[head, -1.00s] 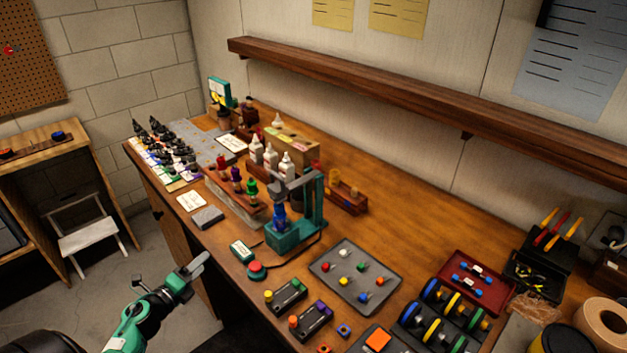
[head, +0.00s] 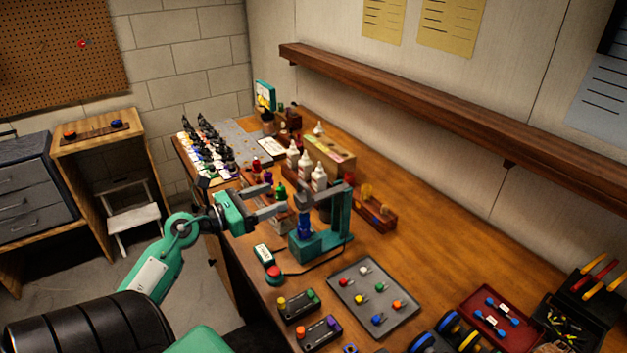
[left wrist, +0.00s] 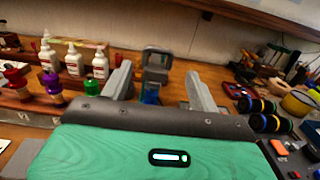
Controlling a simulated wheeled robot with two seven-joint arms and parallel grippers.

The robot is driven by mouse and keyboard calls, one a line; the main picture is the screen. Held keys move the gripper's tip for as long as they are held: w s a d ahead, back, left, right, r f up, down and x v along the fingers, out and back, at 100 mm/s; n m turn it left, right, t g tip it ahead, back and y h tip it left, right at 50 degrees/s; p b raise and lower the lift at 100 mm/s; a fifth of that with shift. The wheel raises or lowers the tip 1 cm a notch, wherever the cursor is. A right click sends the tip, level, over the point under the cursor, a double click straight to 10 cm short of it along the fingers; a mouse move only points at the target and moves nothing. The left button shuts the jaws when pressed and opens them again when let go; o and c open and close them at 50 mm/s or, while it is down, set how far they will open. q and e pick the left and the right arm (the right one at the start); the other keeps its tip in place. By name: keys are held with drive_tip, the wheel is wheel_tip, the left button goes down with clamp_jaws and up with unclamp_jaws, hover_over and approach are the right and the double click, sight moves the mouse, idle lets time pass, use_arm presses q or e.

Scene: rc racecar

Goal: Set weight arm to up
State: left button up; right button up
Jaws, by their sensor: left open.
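The teal press-like stand (head: 341,215) is on the bench, with a grey arm (head: 322,189) reaching left from its top, which I take for the weight arm. A blue cylinder (head: 305,226) stands under that arm. My left gripper (head: 280,198) is open and empty, just left of the stand, its fingers pointing at it. In the left wrist view the grey arm's squarish end (left wrist: 157,60) and the blue cylinder (left wrist: 150,93) show between the spread fingers (left wrist: 160,88), farther off. Contact is not visible. My right gripper is out of view.
White bottles (head: 318,176) stand left of and behind the stand. A red-button box (head: 272,268) is in front of it. A grey tray with colored pegs (head: 374,298) lies to the right. A wooden shelf (head: 420,110) runs along the wall above.

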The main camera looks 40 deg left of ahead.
sight(302, 185)
use_arm(q)
drive_tip(key=p+x, duration=0.3)
drive_tip(key=x, duration=0.7)
drive_tip(key=shift+r+p, duration=0.1)
drive_tip(key=shift+p, duration=0.3)
drive_tip(key=shift+w+d, duration=0.2)
drive_tip(key=shift+w, duration=0.6)
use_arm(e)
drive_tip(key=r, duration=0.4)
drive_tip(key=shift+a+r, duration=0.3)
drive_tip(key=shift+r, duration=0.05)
